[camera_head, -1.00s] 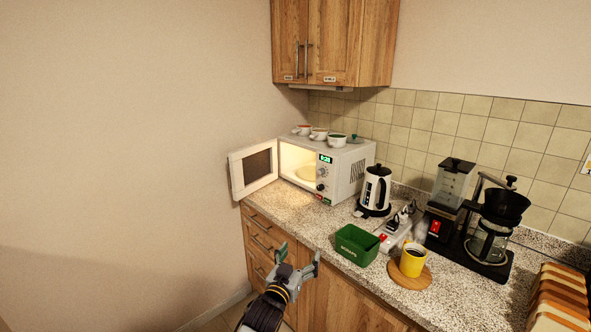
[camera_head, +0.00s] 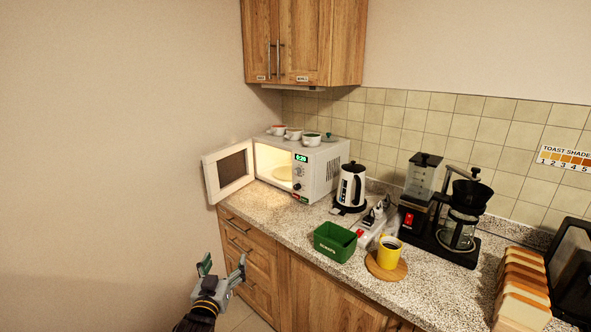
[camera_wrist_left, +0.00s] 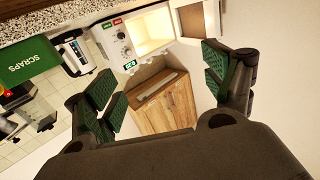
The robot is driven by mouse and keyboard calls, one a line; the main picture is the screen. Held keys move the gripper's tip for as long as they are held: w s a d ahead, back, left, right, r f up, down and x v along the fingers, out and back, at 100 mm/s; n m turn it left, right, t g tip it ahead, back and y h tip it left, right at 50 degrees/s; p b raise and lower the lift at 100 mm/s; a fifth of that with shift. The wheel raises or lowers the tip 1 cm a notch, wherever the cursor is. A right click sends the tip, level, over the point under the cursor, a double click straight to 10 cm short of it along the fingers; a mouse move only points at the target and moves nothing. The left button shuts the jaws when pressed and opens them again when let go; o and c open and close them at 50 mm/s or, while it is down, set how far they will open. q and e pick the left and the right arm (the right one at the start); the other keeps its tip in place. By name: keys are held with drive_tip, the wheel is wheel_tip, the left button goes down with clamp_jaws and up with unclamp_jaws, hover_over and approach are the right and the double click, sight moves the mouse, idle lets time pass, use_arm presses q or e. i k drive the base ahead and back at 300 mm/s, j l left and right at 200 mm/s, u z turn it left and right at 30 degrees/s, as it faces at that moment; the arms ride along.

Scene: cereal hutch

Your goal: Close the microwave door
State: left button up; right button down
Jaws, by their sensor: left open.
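The white microwave (camera_head: 318,168) stands at the left end of the counter, lit inside. Its door (camera_head: 229,171) is swung wide open to the left, near the wall. In the left wrist view the microwave (camera_wrist_left: 118,42) appears upside down, with part of its door (camera_wrist_left: 194,24) at the top. My left gripper (camera_head: 223,268) is open and empty, in front of the cabinet drawers and lower than the door, not touching it. Its spread fingers also show in the left wrist view (camera_wrist_left: 165,85). My right gripper is out of view.
Several cups (camera_head: 294,133) sit on the microwave. A kettle (camera_head: 350,187), green scraps bin (camera_head: 335,242), yellow mug (camera_head: 389,253) and coffee maker (camera_head: 458,232) stand to the right on the counter. The floor space left of the drawers (camera_head: 248,252) is open.

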sight(227, 169)
drive_tip(key=i+j, duration=0.15)
drive_tip(key=i, duration=1)
